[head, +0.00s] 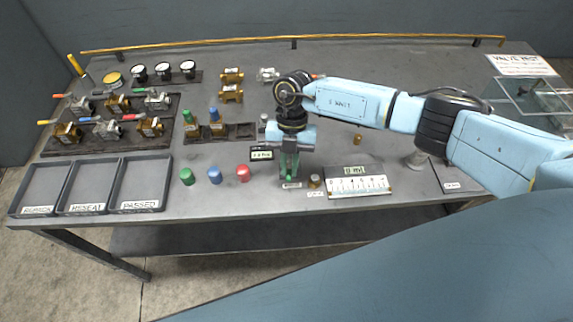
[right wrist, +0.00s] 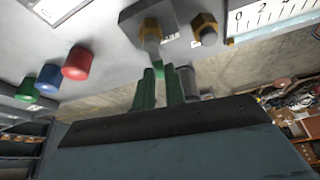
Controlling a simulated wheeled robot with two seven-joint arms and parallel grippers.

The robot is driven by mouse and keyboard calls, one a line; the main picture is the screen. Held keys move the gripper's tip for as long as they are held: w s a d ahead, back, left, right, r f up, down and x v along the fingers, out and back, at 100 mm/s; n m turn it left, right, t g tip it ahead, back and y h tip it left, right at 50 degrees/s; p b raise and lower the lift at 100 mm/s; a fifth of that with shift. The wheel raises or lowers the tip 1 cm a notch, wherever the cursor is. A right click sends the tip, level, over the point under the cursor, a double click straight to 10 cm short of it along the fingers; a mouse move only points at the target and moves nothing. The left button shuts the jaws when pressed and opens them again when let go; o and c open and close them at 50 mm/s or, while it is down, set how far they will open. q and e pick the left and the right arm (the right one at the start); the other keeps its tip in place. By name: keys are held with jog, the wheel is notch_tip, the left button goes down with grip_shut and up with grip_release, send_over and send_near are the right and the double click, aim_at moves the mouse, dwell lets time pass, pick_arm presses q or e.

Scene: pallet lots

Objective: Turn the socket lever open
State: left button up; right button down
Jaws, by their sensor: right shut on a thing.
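My right gripper (head: 289,172) points straight down at the front middle of the bench in the head view. How far the lever is turned cannot be told. My left gripper is not in view.
Green, blue and red caps (head: 214,176) stand left of the gripper. A gauge box with a scale (head: 360,184) stands close on its right. A small black display (head: 261,153) is just left. Valves on a dark board (head: 95,145) and three trays (head: 138,185) are farther left.

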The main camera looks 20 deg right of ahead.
jog(key=shift+d+n+h+b, duration=0.25)
jog(key=shift+n+h+b, duration=0.15)
jog(key=shift+n, duration=0.7)
jog(key=c, duration=1.5)
grip_release()
jog(key=shift+s, duration=0.1)
jog(key=shift+o, duration=0.2)
jog(key=b+v, duration=0.1)
jog(key=v, duration=1.2)
jog(key=shift+w+r, duration=0.2)
jog(key=shift+w, duration=0.1)
